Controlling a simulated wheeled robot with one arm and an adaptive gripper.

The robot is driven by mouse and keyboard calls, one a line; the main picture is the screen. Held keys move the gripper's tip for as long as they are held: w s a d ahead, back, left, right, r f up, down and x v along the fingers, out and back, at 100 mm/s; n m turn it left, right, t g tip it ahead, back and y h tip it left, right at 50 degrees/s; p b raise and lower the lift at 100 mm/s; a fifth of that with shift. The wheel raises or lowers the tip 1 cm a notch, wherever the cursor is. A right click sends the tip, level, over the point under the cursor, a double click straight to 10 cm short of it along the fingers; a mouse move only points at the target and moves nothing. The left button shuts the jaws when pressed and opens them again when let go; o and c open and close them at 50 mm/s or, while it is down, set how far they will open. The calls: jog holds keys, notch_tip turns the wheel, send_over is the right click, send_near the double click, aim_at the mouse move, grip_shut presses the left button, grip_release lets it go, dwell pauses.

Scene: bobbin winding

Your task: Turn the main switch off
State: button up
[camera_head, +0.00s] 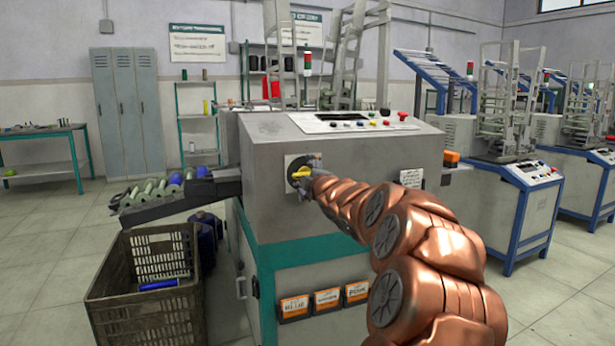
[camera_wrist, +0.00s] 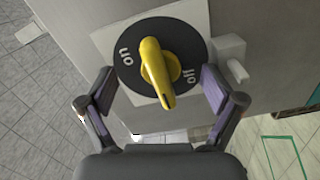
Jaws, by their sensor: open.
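The main switch is a yellow handle (camera_wrist: 156,70) on a round black dial (camera_wrist: 135,75), mounted on a pale square plate (camera_wrist: 185,15). The dial reads "on" at the left and "off" at the lower right. The handle runs from upper left to lower right, its near end between the two words; I cannot tell which setting it marks. My gripper (camera_wrist: 160,92) is open, with one finger on each side of the handle, apart from it. In the head view the yellow handle (camera_head: 300,172) shows on the grey machine's front, partly hidden by my gripper (camera_head: 311,176).
The grey winding machine (camera_head: 345,160) has a button panel on top. A small pale block (camera_wrist: 230,58) projects beside the dial. A bobbin chute (camera_head: 185,202) and a crate (camera_head: 143,290) stand left of the machine. More machines stand at the right.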

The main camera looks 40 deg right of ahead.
jog(key=shift+s, duration=0.1)
jog(key=b+v, duration=0.1)
jog(key=v, duration=0.8)
jog(key=shift+b, duration=0.3)
jog(key=shift+a, duration=0.1)
jog(key=s+a+r+m+g+y+p, duration=0.1)
jog(key=s+a+m+g+y+p, duration=0.2)
jog(key=a+p, duration=0.75)
jog(key=s+a+m+g+y+p, duration=0.1)
jog(key=a+m+g+p, duration=0.3)
jog(key=a+p, duration=0.65)
jog(key=s+a+r+m+g+y+p, duration=0.1)
jog(key=s+a+r+g+p, duration=0.1)
jog(key=s+a+p, duration=0.4)
jog(key=s+a+r+m+g+y+p, duration=0.1)
jog(key=s+a+r+g+p, duration=0.2)
jog(key=s, duration=1)
jog(key=s+a+r+m+g+y+p, duration=0.1)
jog(key=s+a+r+g+p, duration=0.1)
jog(key=s+a+g+p, duration=0.4)
jog(key=s+a+p, duration=0.3)
jog(key=a, duration=0.1)
jog(key=shift+a+r, duration=0.35)
jog(key=shift+r, duration=0.05)
